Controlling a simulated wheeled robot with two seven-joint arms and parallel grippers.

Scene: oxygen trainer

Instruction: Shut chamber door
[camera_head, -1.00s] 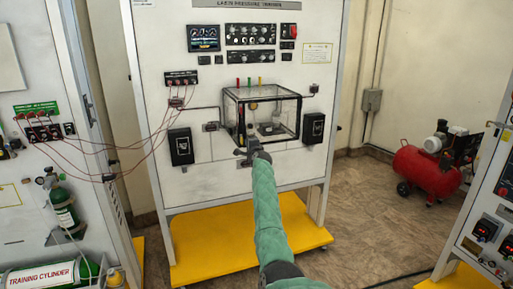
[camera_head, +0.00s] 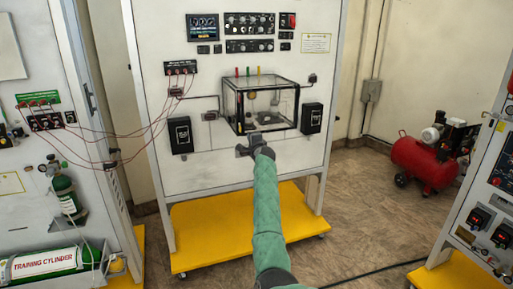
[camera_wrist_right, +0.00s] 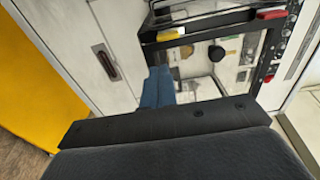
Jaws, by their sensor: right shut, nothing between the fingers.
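The clear chamber (camera_head: 270,124) with a dark frame is mounted on the middle of the white panel. Several small items sit inside it. Its clear front does not show plainly whether the door is fully shut or partly open. My right gripper (camera_head: 243,146) is shut and empty, just below the chamber's lower front edge, left of its middle. In the right wrist view, its blue fingers (camera_wrist_right: 159,80) are together in front of the clear chamber (camera_wrist_right: 205,62), overlapping its edge. I cannot tell whether they touch it. My left gripper is not in view.
Black boxes flank the chamber, left (camera_head: 181,135) and right (camera_head: 312,118). Red leads (camera_head: 112,150) hang at the left. A yellow base (camera_head: 235,228) sits below the panel. A red compressor (camera_head: 418,160) stands on the floor at right.

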